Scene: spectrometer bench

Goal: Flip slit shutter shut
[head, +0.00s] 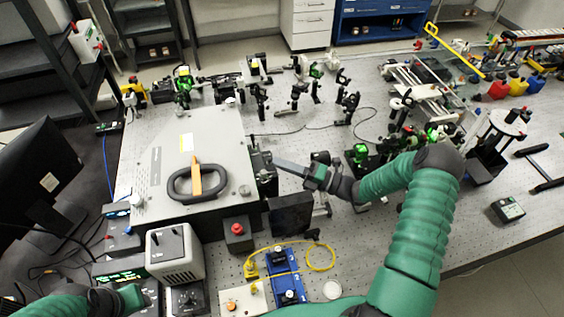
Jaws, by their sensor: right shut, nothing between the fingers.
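The spectrometer (220,131) is a large light-grey box with a dark loop handle on its lid, on the left of the bench. Dark slit hardware (263,168) sits on its right side; the shutter flap is too small to make out, so I cannot tell its position. My right gripper (277,162) is shut and empty, its grey fingers pointing left with the tips at or very near the slit hardware. I cannot tell whether they touch. My left arm's wrist (130,297) shows at the lower left; its fingers cannot be made out.
A dark box-like part (291,213) stands just below the right gripper. Optics posts (361,153) crowd the bench behind and right of it. A red-button box (237,232), a grey instrument (174,252) and blue mounts (284,272) with a yellow cable stand in front. A monitor (40,180) is at left.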

